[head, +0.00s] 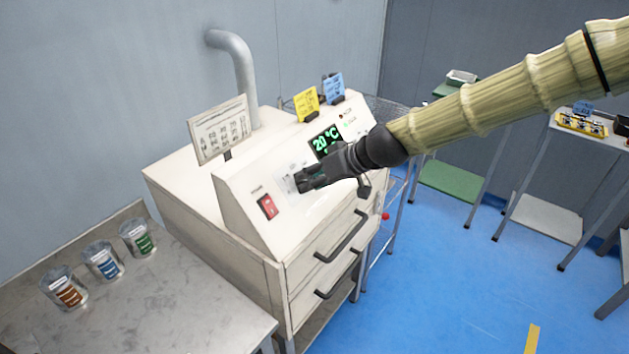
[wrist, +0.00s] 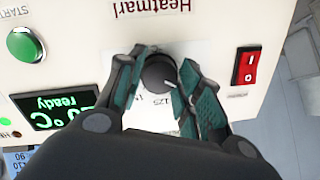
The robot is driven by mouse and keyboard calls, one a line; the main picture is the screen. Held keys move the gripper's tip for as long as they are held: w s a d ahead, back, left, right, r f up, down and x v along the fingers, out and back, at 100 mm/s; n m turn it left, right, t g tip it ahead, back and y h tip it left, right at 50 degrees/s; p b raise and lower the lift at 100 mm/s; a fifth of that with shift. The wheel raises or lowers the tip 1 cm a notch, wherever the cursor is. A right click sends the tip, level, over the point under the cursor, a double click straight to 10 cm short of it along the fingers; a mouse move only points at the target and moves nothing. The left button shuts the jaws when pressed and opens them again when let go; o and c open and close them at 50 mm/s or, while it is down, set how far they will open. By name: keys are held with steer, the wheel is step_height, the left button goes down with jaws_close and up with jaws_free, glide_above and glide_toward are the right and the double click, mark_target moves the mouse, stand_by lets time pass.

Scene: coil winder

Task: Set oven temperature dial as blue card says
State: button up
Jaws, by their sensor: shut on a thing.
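The oven (head: 235,225) is a cream cabinet with a sloped control panel. Its black temperature dial (wrist: 159,72) sits between my gripper's fingers in the wrist view; a pale pointer mark shows near its edge, but the printed scale is mostly covered. My gripper (head: 302,183) is shut on the dial, which it hides in the head view. The display (head: 325,142) reads 20 °C in green, and "ready" shows on it in the wrist view (wrist: 58,107). The blue card (head: 334,87) stands on top of the oven; its writing is too small to read.
A red power switch (wrist: 245,67) and a green start button (wrist: 25,45) flank the dial. A yellow card (head: 306,103) and a white printed chart (head: 219,130) stand on the oven. Several labelled cups, one green (head: 138,238), stand on the grey table at left.

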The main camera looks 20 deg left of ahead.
steer(key=shift+m, duration=1.1)
steer(key=o, duration=1)
steer(key=shift+a, duration=0.15)
steer(key=v, duration=1.2)
steer(key=shift+d+f, duration=0.1)
steer(key=shift+d, duration=0.15)
